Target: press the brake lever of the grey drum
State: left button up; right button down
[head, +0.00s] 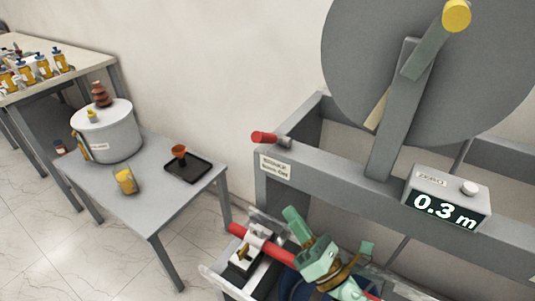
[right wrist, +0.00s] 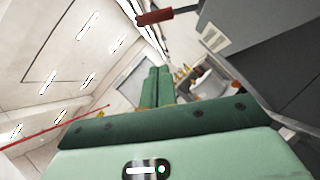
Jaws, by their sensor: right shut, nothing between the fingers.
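The grey drum (head: 430,75) is a large disc standing upright at the upper right, with a crank arm and yellow knob (head: 456,15) in front. The brake lever (head: 265,138) has a red grip and sticks out to the left from the grey frame, above a small label (head: 275,166). Its red grip also shows at the top of the right wrist view (right wrist: 154,17). My green right gripper (head: 291,213) is below the lever and apart from it. Its fingers (right wrist: 157,72) are together, with nothing between them. My left gripper is not in view.
A counter box (head: 445,198) reading 0.3 m sits on the frame (head: 340,165). A red bar (head: 240,231) with metal fittings lies beside my right gripper.

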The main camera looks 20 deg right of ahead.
aim_at(271, 139)
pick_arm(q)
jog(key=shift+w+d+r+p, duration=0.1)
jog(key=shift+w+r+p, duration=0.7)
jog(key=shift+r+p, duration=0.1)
pick_arm(e)
jog(key=d+r+x, duration=0.1)
jog(key=d+x, duration=0.1)
jog(key=x, duration=1.1)
jog(key=shift+s+r, duration=0.2)
jog(key=shift+r, duration=0.2)
